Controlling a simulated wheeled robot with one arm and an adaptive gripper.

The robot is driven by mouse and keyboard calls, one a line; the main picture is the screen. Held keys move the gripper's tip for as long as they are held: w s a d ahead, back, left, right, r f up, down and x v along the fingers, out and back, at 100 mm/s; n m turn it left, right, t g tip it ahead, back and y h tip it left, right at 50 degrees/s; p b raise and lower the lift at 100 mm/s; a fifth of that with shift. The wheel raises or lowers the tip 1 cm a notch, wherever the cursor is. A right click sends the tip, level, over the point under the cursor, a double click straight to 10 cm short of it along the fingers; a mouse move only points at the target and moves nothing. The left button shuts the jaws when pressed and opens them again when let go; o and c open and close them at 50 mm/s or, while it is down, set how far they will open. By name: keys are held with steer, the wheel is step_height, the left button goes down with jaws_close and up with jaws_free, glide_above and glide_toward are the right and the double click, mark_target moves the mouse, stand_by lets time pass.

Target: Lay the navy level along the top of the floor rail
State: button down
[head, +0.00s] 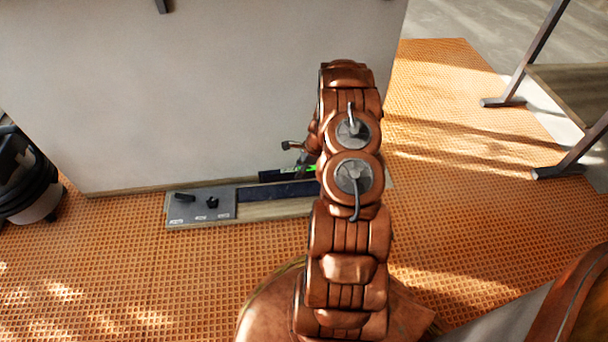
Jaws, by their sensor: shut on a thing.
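The navy level (278,176) is a dark bar with a bright green patch near its right visible part. It shows at the foot of the pale wall, left of my arm, and its right end is hidden behind the arm. My gripper (304,160) is mostly hidden by my arm; the visible part is close above the level and is shut on it. A long dark strip (262,192), which looks like the floor rail, lies on a low wooden base just in front of the level. I cannot tell whether the level touches it.
A grey plate (201,207) with small black parts sits at the base's left end. The pale wall (200,90) stands directly behind. A black vacuum-like machine (28,185) stands far left, and a table (575,90) at right. The orange floor in front is clear.

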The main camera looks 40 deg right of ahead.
steer(key=shift+f+b, duration=1.85)
steer(key=shift+f, duration=1.25)
steer(key=shift+f, duration=0.1)
steer(key=c, duration=0.9)
jaws_free()
steer(key=v, duration=1.2)
steer(key=shift+s, duration=0.1)
